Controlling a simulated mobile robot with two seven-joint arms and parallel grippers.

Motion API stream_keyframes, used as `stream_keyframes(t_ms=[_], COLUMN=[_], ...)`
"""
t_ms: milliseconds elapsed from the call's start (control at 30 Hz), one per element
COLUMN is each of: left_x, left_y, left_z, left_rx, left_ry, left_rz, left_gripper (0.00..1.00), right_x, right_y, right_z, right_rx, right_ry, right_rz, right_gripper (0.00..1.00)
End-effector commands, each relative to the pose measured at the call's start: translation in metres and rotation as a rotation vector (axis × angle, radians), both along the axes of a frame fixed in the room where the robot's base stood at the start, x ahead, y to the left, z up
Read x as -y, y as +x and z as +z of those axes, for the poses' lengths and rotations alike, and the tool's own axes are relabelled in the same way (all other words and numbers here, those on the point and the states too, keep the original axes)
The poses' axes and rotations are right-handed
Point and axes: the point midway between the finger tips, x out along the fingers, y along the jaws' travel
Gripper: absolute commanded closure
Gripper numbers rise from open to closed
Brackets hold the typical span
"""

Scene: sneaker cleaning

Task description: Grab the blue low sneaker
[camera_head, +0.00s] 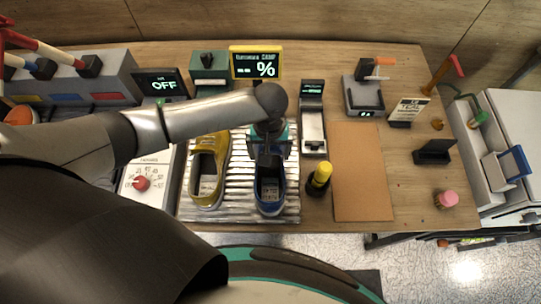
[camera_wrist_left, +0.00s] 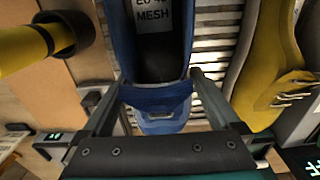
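The blue low sneaker (camera_head: 270,192) sits on the ribbed metal tray (camera_head: 238,205), with its opening facing up. My left gripper (camera_head: 269,152) is over its far end, pointing down. In the left wrist view, the two fingers of my left gripper (camera_wrist_left: 156,88) stand on either side of one end of the blue sneaker (camera_wrist_left: 160,98). They look open and very close to its sides; whether they touch it is not clear. A label reading MESH shows inside the shoe. My right gripper is not in view.
A yellow sneaker (camera_head: 207,170) stands just left of the blue one, also in the wrist view (camera_wrist_left: 265,70). A black and yellow bottle (camera_head: 319,178) stands close on the right. A brown mat (camera_head: 361,170) lies beyond it. Devices with displays (camera_head: 256,63) line the back.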

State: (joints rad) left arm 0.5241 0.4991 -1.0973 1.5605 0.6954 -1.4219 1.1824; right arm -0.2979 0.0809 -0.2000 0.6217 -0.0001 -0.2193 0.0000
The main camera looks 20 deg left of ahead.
Motion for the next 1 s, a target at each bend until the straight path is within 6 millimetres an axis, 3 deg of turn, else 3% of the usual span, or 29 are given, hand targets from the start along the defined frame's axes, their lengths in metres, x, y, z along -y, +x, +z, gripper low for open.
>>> stream_keyframes(t_ms=[67,700,1000], left_x=[0.0001,0.0,0.0003], left_y=[0.0001,0.0005,0.001], left_z=[0.0003,0.0007,0.0032], left_rx=[0.0,0.001,0.002], left_ry=[0.0,0.0,-0.001], left_rz=[0.0,0.0,0.0], left_gripper=[0.15,0.87,0.87], right_x=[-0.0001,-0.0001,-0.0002], right_y=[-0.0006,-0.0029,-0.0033], right_z=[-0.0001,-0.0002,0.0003], right_rx=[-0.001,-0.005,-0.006], right_ry=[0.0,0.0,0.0], right_rz=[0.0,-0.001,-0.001], right_gripper=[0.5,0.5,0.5])
